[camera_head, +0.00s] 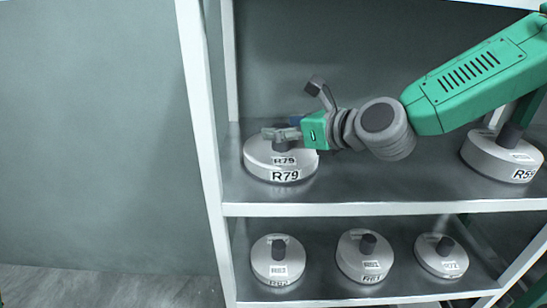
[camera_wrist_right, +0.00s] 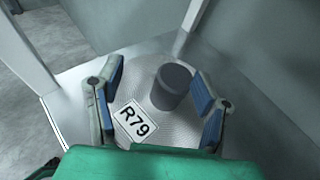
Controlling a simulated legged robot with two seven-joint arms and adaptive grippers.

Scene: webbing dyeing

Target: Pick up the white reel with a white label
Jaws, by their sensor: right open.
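A white reel (camera_head: 262,160) with a white label reading R79 stands on the upper shelf at its left end in the head view. In the right wrist view the reel's top (camera_wrist_right: 140,85) fills the middle, with its dark upright knob (camera_wrist_right: 171,86) and the R79 label (camera_wrist_right: 136,121). My right gripper (camera_head: 275,133) reaches in from the right, over the reel. In the right wrist view the right gripper (camera_wrist_right: 158,92) is open, with one blue-padded finger on each side of the knob. The right finger is close to the knob; contact cannot be told. My left gripper is not in view.
Another white reel, R59 (camera_head: 490,157), stands at the right of the upper shelf (camera_head: 385,183). Several similar reels, including one in the middle (camera_head: 350,262), stand on the lower shelf. A white rack post (camera_head: 203,130) rises left of the R79 reel.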

